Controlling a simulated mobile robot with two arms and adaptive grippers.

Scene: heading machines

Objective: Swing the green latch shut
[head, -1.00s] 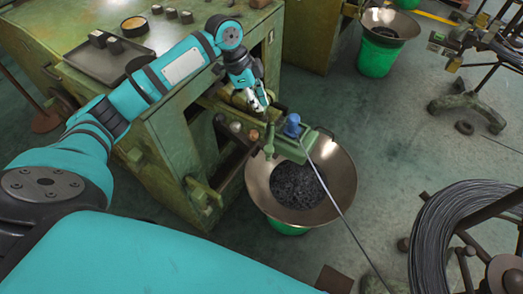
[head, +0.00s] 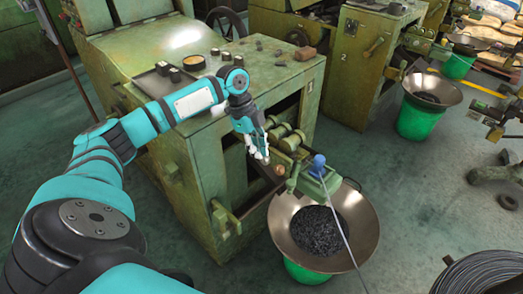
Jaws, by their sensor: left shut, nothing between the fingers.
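The green machine (head: 180,75) stands in the middle, with an arm carrying a blue knob (head: 318,162) out over a bowl. A small upright green lever (head: 292,180) beside the knob looks like the latch, but I cannot tell for certain or read how far it is swung. My left gripper (head: 263,158) is shut and empty, pointing down in front of the machine's rollers, a little left of the lever and seemingly apart from it. My right gripper is not in view.
A wide metal bowl (head: 357,220) of dark small parts sits on a green bucket (head: 308,273) below the arm. A wire runs down from the knob. A wire coil (head: 480,275) lies at lower right. Another machine (head: 360,65) and bucket (head: 425,120) stand behind.

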